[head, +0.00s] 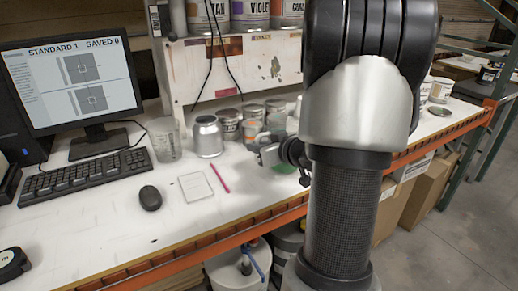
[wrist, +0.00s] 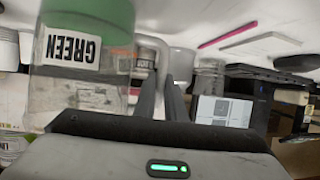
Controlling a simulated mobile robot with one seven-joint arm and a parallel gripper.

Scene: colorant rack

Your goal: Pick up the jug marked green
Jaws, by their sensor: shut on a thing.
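The jug marked green (wrist: 82,65) is clear, with green contents and a white GREEN label. It fills the left of the wrist view and appears upside down there. In the head view only its green part (head: 287,182) shows, below my gripper and partly behind my arm. My gripper (wrist: 163,88) is shut on the jug, with its fingers at the pale handle on the jug's side. In the head view my gripper (head: 268,153) is over the bench. I cannot tell whether the jug touches the bench.
A silver can (head: 208,137), a clear beaker (head: 164,140) and several small tins stand left of my gripper. A pink pen (head: 220,178), white notepad (head: 195,186), mouse (head: 150,198) and keyboard (head: 85,177) lie nearby. A shelf (head: 235,75) rises behind. The front bench surface is mostly clear.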

